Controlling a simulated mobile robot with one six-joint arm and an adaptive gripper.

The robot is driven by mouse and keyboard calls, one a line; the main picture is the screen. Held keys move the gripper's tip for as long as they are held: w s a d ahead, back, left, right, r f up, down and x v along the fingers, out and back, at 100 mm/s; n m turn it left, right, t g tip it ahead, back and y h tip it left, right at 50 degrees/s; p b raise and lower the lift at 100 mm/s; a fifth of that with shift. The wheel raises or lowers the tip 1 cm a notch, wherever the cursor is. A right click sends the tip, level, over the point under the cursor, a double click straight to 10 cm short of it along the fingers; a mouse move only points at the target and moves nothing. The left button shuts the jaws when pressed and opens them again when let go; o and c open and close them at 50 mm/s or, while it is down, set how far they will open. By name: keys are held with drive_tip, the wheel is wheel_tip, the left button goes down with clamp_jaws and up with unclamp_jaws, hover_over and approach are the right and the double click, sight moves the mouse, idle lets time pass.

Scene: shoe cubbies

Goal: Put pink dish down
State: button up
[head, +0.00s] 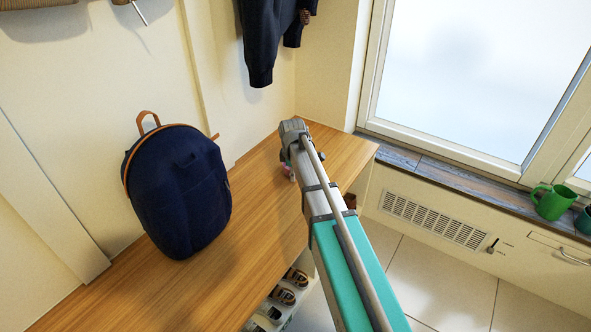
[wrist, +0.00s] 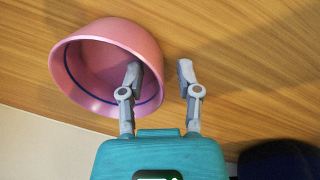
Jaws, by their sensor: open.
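The pink dish (wrist: 108,45) is a round bowl with a dark blue line inside its rim. In the wrist view it is at the upper left, against the wooden bench top (wrist: 245,70), with its hollow facing the camera. My gripper (wrist: 160,71) is open, with the dish's rim between its fingers: the left finger overlaps the hollow and the right finger is outside. I cannot tell whether either finger touches the wall. In the head view only a small pink bit of the dish (head: 287,170) shows beside my arm's end at the bench's far end.
A navy backpack (head: 178,190) stands on the bench to the left. Shoes (head: 283,296) sit in cubbies under the bench. A dark jacket (head: 268,40) hangs above. The bench between backpack and gripper is clear.

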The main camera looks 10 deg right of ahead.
drive_tip(key=shift+c, duration=0.2)
drive_tip(key=shift+d, duration=0.1)
clamp_jaws()
drive_tip(key=shift+r, duration=0.15)
idle(0.3)
wheel_tip(320, 180, up, 3)
drive_tip(key=p, duration=0.3)
drive_tip(key=shift+f, duration=0.2)
drive_tip(key=s+d+r+p, duration=0.7)
drive_tip(key=s+r+p, duration=0.3)
drive_tip(key=s, duration=0.2)
drive_tip(key=shift+d, duration=0.15)
drive_tip(key=shift+w, duration=0.1)
